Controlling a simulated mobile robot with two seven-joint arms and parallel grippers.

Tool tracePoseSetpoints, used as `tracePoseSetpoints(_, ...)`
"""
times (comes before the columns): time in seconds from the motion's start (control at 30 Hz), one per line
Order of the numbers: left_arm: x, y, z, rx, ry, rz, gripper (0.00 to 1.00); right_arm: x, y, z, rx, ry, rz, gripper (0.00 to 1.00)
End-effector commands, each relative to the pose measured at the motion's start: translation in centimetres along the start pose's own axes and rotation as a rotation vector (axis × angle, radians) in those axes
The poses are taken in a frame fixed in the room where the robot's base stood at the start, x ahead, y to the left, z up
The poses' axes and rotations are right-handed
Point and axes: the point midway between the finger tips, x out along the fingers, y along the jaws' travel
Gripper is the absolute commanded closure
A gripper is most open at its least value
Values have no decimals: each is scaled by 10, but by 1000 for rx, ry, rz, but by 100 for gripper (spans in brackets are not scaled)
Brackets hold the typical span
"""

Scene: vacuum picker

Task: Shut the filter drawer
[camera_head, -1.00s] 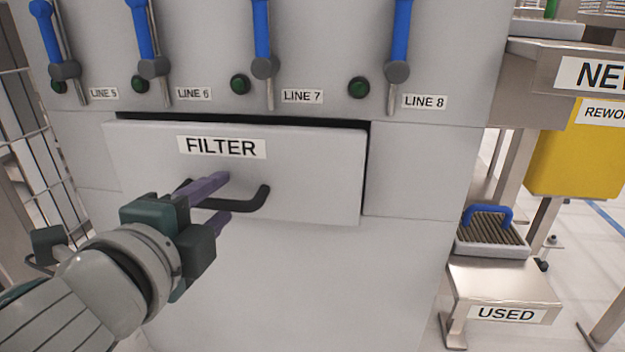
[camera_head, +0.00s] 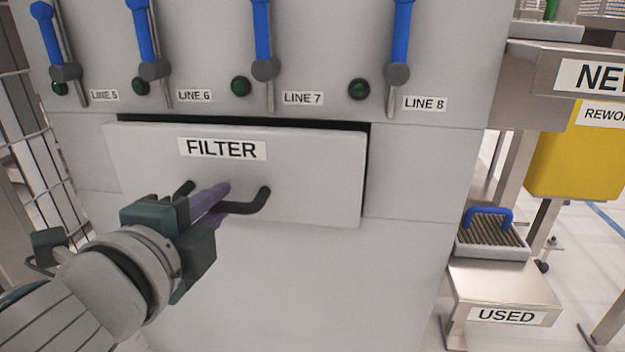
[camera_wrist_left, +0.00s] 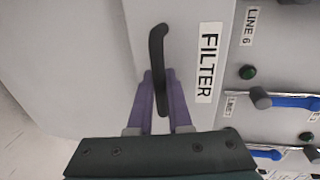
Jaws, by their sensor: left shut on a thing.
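The filter drawer (camera_head: 315,170) is a light grey front with a "FILTER" label, set in the grey cabinet. It stands slightly out, with a dark gap along its top and right edges. Its black bar handle (camera_head: 254,203) is on the front below the label. My left gripper (camera_head: 222,197) is shut on the handle, its purple fingers on either side of the bar. The handle (camera_wrist_left: 158,60) also shows between the fingers in the left wrist view, with the drawer label beside it. My right gripper is in neither view.
Blue levers (camera_head: 262,30) and green buttons (camera_head: 241,86) line the cabinet above the drawer. At the right, a used filter (camera_head: 490,232) with a blue handle sits on a metal stand (camera_head: 510,285) labelled "USED". A yellow bin (camera_head: 580,160) is behind it.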

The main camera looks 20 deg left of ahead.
Motion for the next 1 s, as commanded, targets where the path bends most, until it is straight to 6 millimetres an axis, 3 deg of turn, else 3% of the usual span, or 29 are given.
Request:
tracePoseSetpoints(0.83,0,0,0,0,0,1,100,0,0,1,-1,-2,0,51)
tracePoseSetpoints(1.0,17,-4,0,0,1,-1,100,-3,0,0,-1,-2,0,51)
